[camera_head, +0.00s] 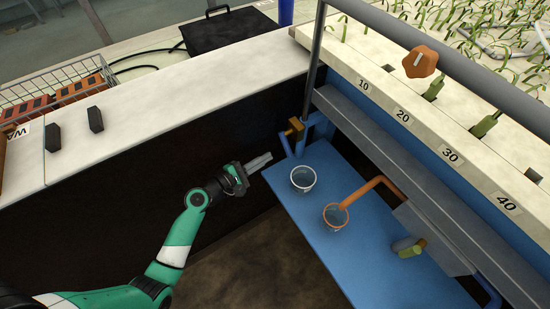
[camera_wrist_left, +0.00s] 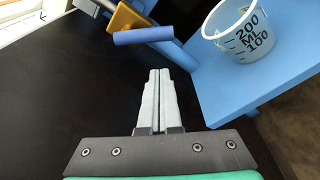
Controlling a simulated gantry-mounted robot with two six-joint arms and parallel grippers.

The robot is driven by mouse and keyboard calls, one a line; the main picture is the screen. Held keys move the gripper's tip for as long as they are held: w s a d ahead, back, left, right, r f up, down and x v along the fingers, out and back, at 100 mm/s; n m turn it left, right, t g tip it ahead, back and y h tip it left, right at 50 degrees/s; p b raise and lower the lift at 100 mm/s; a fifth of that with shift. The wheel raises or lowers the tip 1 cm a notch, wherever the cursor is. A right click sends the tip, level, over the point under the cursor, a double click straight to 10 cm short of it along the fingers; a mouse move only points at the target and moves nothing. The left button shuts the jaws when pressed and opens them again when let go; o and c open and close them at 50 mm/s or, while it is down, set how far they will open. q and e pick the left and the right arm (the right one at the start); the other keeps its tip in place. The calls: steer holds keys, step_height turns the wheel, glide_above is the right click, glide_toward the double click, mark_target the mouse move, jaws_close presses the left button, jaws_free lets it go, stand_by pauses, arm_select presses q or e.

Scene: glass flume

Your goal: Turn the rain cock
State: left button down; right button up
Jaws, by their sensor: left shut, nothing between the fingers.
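A brass cock (camera_head: 296,127) with a blue lever (camera_head: 285,146) sits at the left end of the flume, above the blue shelf. In the left wrist view the brass body (camera_wrist_left: 124,19) and the blue lever (camera_wrist_left: 143,36) show just beyond my fingertips. The lever lies nearly crosswise there. My left gripper (camera_head: 263,161) is shut and empty, pointing toward the cock, with a small gap to the lever. Its closed fingers also show in the left wrist view (camera_wrist_left: 158,90). An orange knob (camera_head: 420,62) stands on the flume's top. My right gripper is not in view.
The blue shelf (camera_head: 345,255) holds a clear measuring cup (camera_head: 303,178), marked in ml in the wrist view (camera_wrist_left: 240,32). A white counter (camera_head: 190,85) lies behind my arm. A grey rail runs above the flume.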

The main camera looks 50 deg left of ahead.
mark_target(286, 151)
arm_select(q)
steer(key=w+d, duration=0.1)
steer(key=w+d+r, duration=0.1)
steer(key=shift+w+r, duration=0.3)
steer(key=shift+w, duration=0.05)
steer(key=p, duration=0.2)
steer(key=d+r+n+p, duration=0.1)
steer(key=p, duration=0.1)
steer(key=shift+w+r+h, duration=0.1)
steer(key=shift+r+h, duration=0.15)
steer(key=shift+h, duration=0.05)
steer(key=shift+d+f+n+p, duration=0.1)
steer(key=shift+n+p, duration=0.3)
steer(key=shift+n, duration=0.1)
steer(key=shift+f, duration=0.15)
steer(key=shift+f, duration=0.1)
